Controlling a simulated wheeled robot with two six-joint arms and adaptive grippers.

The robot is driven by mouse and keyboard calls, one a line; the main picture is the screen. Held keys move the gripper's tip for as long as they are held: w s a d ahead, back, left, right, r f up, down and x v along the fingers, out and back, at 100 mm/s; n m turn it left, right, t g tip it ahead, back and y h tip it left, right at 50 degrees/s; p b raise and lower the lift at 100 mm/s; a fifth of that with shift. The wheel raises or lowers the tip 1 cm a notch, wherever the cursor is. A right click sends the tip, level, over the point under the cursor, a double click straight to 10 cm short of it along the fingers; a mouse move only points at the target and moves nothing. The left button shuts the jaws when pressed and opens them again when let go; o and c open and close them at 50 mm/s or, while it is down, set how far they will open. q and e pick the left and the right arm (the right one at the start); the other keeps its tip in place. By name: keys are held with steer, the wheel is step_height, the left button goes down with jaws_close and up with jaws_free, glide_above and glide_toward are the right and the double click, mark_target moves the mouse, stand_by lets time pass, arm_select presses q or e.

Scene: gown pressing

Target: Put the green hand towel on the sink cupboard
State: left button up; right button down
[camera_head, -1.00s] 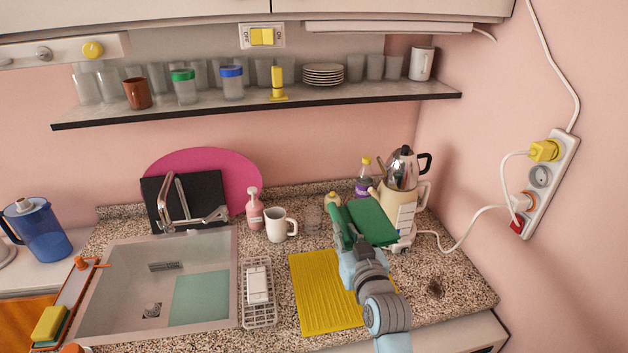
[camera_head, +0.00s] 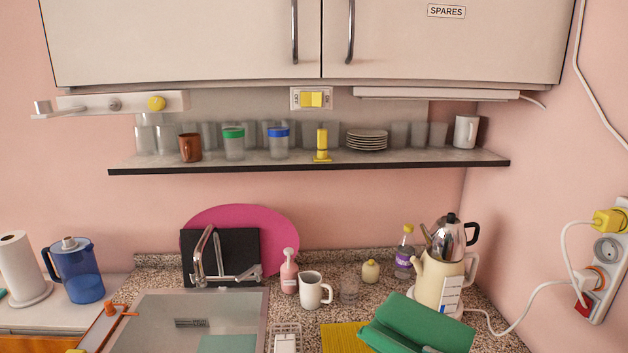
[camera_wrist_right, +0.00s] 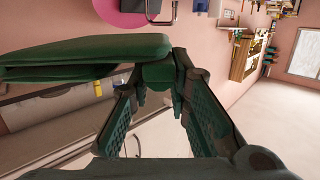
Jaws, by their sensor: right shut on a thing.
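The folded green hand towel (camera_head: 418,322) is at the bottom right of the head view, in front of the cream pot, and hides part of the yellow mat. In the wrist view the towel (camera_wrist_right: 85,58) stretches left from my right gripper (camera_wrist_right: 160,80), whose fingertips are closed on its end. In the head view the right gripper is almost wholly hidden by the towel and frame edge. My left gripper is not in view. A white two-door cupboard (camera_head: 190,45) labelled SPARES hangs above the sink (camera_head: 160,310).
A shelf (camera_head: 310,165) with glasses, cups and plates runs below the wall cupboard. A kettle (camera_head: 450,240) sits on the cream pot (camera_head: 430,280). A white mug (camera_head: 313,290), soap bottle (camera_head: 289,272) and purple-labelled bottle (camera_head: 404,255) stand on the counter. Cables hang at the right.

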steer(key=s+f+n+g+y, duration=0.1)
steer(key=s+f, duration=0.2)
steer(key=f, duration=0.3)
steer(key=shift+s+d+f+b, duration=0.2)
steer(key=shift+s+b, duration=0.1)
steer(key=shift+b, duration=0.15)
steer(key=shift+a, duration=0.1)
stand_by(0.6)
